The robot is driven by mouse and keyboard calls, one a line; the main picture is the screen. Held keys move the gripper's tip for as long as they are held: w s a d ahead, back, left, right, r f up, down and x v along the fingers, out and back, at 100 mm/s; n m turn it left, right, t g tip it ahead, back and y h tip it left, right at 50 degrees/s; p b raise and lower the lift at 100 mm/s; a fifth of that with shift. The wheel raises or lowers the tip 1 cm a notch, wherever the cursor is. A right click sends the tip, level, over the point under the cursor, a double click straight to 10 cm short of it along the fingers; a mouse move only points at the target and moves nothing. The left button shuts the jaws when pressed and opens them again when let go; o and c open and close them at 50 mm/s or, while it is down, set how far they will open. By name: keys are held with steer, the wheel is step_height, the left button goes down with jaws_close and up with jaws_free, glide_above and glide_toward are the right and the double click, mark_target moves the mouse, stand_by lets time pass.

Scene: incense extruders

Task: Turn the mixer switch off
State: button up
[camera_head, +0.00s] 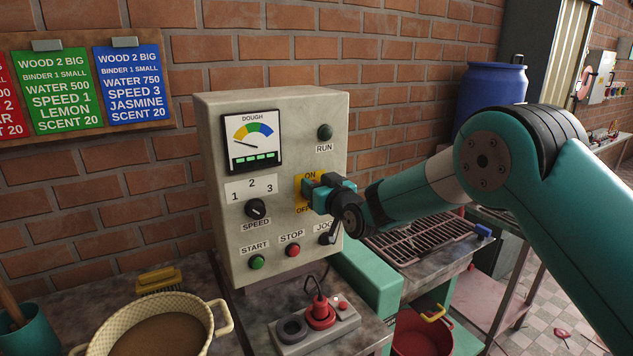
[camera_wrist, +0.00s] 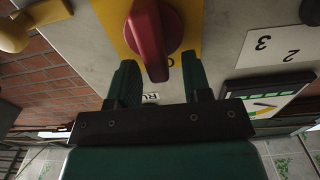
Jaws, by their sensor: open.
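The mixer switch is a red rotary knob (camera_wrist: 150,35) on a yellow plate (camera_wrist: 187,20) in the wrist view. Its long grip runs up and down in that picture and its lower end lies over the ON lettering, partly covering it. In the head view the yellow plate (camera_head: 299,189) shows ON above and OFF below, and my gripper hides the knob. My gripper (camera_head: 313,191) is open at the plate. In the wrist view its fingers (camera_wrist: 158,68) are on either side of the knob's lower end, with gaps; contact cannot be told.
The control box (camera_head: 213,150) carries a speed knob (camera_head: 255,208), a green start button (camera_head: 257,262), a red stop button (camera_head: 293,250) and a jog control (camera_head: 327,238) near my gripper. A basin (camera_head: 105,318) and a red plug (camera_head: 320,311) in a socket strip are below.

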mark_target(299, 193)
steer(key=shift+c, duration=0.4)
jaws_close()
steer(key=shift+f+b, duration=0.15)
steer(key=shift+b, duration=0.3)
steer(key=shift+a+f+n+b, duration=0.15)
steer(key=shift+n+b, duration=0.45)
steer(key=shift+b, duration=0.35)
steer(key=shift+s+a+f+n+b, duration=0.25)
steer(key=shift+a+f+n+b, duration=0.15)
steer(key=shift+n+b, duration=2.75)
steer(key=shift+s+a+f+n+b, duration=0.35)
steer(key=shift+n+b, duration=2.05)
steer(key=shift+b, duration=1.55)
steer(key=shift+s+a+f+n+b, duration=0.25)
steer(key=shift+f+n+b, duration=0.2)
steer(key=shift+n+b, duration=2.7)
steer(key=shift+b, duration=0.45)
